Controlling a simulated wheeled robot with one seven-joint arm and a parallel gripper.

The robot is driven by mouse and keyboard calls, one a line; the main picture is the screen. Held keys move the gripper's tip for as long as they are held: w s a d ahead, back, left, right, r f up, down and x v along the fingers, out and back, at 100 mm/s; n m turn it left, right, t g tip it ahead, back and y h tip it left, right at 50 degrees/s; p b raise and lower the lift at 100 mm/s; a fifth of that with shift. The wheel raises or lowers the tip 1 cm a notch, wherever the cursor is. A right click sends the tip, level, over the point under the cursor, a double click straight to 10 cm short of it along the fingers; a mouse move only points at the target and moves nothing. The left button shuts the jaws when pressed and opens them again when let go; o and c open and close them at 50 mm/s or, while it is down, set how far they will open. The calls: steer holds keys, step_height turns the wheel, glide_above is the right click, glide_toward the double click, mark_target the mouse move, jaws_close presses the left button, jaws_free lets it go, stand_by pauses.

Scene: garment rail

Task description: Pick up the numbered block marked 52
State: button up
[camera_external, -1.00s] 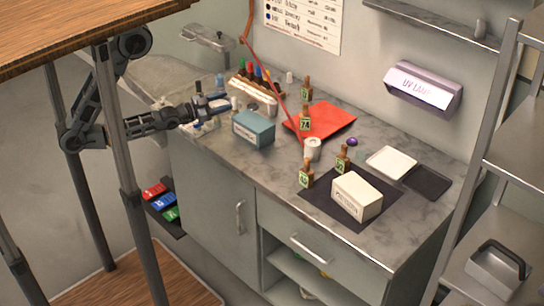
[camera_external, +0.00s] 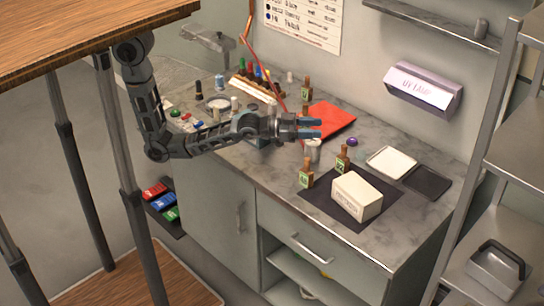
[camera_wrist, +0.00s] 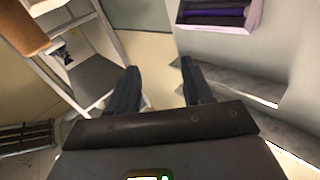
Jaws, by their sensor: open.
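Several small brown wooden blocks with green number labels stand on the grey counter (camera_external: 235,165). One block (camera_external: 306,90) is at the back by the red tray, one (camera_external: 306,174) is at the left corner of a dark mat, and one (camera_external: 342,158) is at the mat's back edge. Their numbers are too small to read, so I cannot tell which is 52. My gripper (camera_external: 312,127) is open and empty above the counter, in front of the red tray. In the wrist view my gripper (camera_wrist: 160,88) shows spread fingers with no block between them.
A white box (camera_external: 357,197) sits on the dark mat (camera_external: 320,205). A white cup (camera_external: 313,151) stands below my gripper in the picture. The red tray (camera_external: 335,118), a white tray (camera_external: 391,162) and a bottle rack (camera_external: 255,88) are nearby. A metal shelf unit (camera_external: 505,160) stands right.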

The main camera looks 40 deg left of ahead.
steer(key=w+d+n, duration=0.1)
steer(key=w+d, duration=0.1)
glide_toward(344, 147)
steer(key=w+x, duration=0.1)
steer(key=x, duration=0.2)
steer(key=shift+x, duration=3.3)
steer(key=shift+f, duration=0.2)
jaws_close()
